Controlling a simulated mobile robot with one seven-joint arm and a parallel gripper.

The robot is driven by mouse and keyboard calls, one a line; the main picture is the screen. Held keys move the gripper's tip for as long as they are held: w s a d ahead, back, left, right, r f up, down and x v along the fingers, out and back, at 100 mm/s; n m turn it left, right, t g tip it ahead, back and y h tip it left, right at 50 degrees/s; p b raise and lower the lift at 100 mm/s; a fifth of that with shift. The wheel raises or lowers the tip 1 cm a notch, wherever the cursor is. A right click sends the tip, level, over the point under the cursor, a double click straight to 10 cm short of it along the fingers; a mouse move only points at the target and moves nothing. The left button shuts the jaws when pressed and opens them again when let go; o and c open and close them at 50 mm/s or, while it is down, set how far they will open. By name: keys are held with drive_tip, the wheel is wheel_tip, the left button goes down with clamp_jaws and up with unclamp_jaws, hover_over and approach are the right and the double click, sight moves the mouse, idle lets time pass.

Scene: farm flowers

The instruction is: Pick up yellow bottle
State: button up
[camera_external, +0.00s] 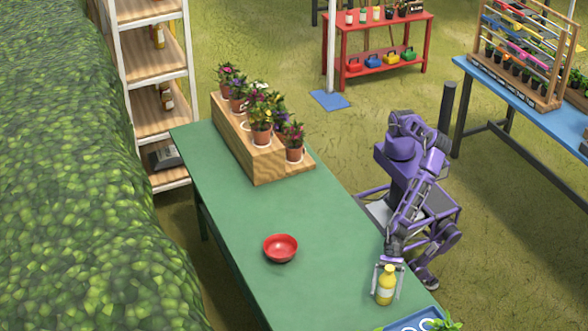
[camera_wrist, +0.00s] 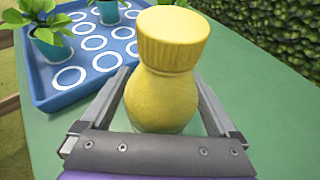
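The yellow bottle (camera_external: 386,286) stands upright on the green table (camera_external: 240,220), near its right edge. In the wrist view the bottle (camera_wrist: 165,95) fills the middle, with its ribbed yellow cap towards the top. My gripper (camera_external: 386,278) is at the bottle, with one finger on either side of it. In the wrist view the fingers of my gripper (camera_wrist: 163,110) are spread along both sides of the bottle, and narrow gaps seem to show beside it. I cannot tell whether either finger touches it. The bottle's base is partly hidden.
A blue tray (camera_wrist: 60,98) with white rings and potted plants lies close beside the bottle. A red bowl (camera_external: 281,248) sits mid-table. A wooden planter box (camera_external: 268,165) with flower pots is at the far end. The table between bowl and bottle is clear.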

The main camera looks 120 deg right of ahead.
drive_tip(key=shift+r, duration=0.1)
clamp_jaws()
